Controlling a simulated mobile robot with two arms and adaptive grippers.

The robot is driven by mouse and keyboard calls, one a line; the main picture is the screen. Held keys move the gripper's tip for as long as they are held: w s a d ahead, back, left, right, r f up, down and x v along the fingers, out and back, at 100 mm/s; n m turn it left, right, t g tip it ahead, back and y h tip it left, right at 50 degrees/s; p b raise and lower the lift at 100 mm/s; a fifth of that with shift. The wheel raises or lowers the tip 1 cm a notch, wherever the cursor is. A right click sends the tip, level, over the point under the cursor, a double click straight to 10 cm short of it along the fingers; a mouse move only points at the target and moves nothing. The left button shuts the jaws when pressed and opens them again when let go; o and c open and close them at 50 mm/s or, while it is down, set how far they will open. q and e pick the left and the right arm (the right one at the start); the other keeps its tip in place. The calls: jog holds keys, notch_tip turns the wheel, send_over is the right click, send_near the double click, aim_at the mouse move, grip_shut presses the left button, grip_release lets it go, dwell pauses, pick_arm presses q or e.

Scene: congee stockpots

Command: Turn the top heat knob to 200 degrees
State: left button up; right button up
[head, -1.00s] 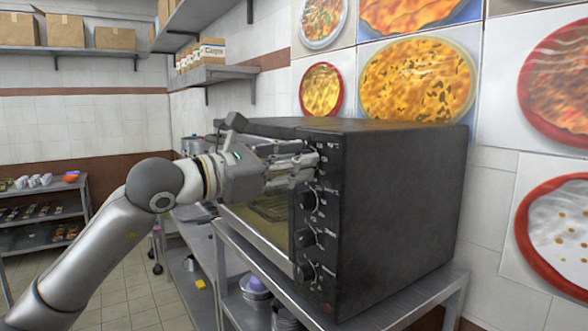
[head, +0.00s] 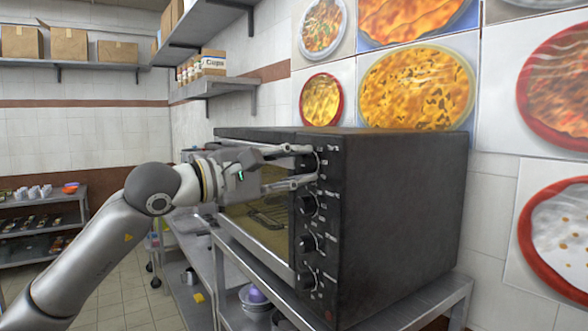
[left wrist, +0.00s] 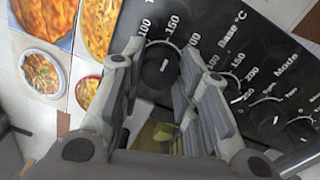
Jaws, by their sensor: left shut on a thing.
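The oven (head: 400,215) is a black box with a column of black knobs on its front panel. The top heat knob (head: 309,163) is the uppermost one. My left gripper (head: 312,165) has one finger above this knob and one below, shut on it. In the left wrist view the top knob (left wrist: 157,71) lies between the fingers of the left gripper (left wrist: 165,85), with printed numbers 100, 150 and 200 around it. A pale mark shows on the knob, but its exact setting is hard to read. My right gripper is not in view.
Lower knobs (head: 306,243) sit below on the same panel. The oven stands on a metal table (head: 425,303) against a tiled wall with food pictures. A wall shelf (head: 215,85) hangs behind the arm.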

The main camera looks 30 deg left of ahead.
pick_arm(q)
jog(key=m, duration=0.6)
jog(key=shift+f+h, duration=0.1)
jog(key=shift+h, duration=0.2)
jog(key=shift+m, duration=0.4)
jog(key=o, duration=1)
jog(key=shift+s+a, duration=0.1)
